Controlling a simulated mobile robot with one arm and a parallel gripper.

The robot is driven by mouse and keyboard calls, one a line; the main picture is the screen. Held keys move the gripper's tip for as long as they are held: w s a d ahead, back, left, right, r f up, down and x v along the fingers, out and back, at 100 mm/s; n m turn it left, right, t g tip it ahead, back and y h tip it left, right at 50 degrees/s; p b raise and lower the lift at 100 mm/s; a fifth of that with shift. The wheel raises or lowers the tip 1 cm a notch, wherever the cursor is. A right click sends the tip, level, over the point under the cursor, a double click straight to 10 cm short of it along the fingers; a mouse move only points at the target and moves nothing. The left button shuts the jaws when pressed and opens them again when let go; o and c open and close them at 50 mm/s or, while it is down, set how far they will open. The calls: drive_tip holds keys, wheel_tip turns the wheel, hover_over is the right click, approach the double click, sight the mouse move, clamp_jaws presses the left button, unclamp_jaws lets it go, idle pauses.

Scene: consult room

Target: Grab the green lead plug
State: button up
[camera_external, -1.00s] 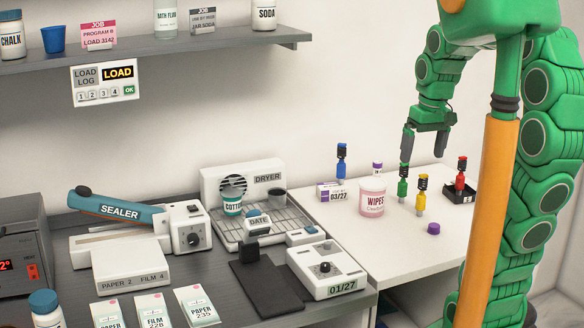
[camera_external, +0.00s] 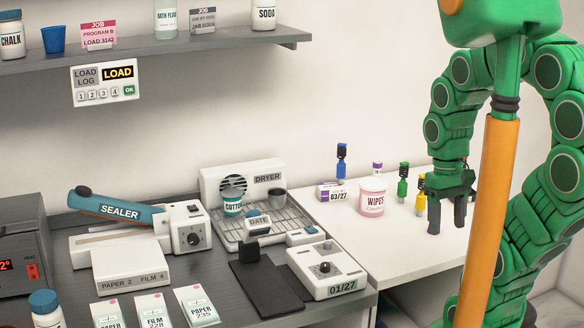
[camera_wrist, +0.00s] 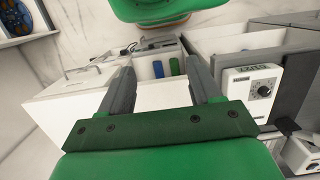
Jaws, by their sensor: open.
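The green lead plug (camera_external: 403,184) stands upright on the white table with a dark top. My gripper (camera_external: 447,222) points down to the right of it and nearer the camera, apart from it and with nothing between its fingers. In the wrist view the two fingers of my gripper (camera_wrist: 160,82) are spread. Small blue and green shapes show beyond them there, but I cannot tell what they are. A yellow plug (camera_external: 421,186) stands just right of the green one, partly hidden by my gripper.
A wipes tub (camera_external: 373,197) stands left of the green plug. A small box (camera_external: 329,191) marked 03/27 is at the table's left. A dryer (camera_external: 243,182) and white device (camera_external: 327,268) are on the grey counter. The white table's front (camera_external: 400,246) is clear.

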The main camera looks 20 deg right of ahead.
wheel_tip(320, 180, up, 5)
drive_tip(key=w+a+r+n+t+y, duration=0.1)
drive_tip(key=w+a+n+y, duration=0.15)
drive_tip(key=w, duration=0.45)
drive_tip(key=w+a+r+n+y, duration=0.2)
drive_tip(key=w+n, duration=0.1)
drive_tip(key=w, duration=0.4)
drive_tip(key=n+t+y, duration=0.4)
drive_tip(key=t+y, duration=0.2)
drive_tip(key=t, duration=0.4)
hover_over(403, 183)
drive_tip(key=s+d, duration=0.3)
drive_tip(key=d, duration=0.1)
wheel_tip(403, 183, down, 3)
wheel_tip(403, 183, down, 12)
drive_tip(key=shift+h, duration=0.25)
drive_tip(key=shift+f+x, duration=0.15)
drive_tip(key=shift+x, duration=1.75)
drive_tip(key=shift+f+x, duration=0.15)
drive_tip(key=shift+x, duration=1.75)
drive_tip(key=shift+d, duration=0.25)
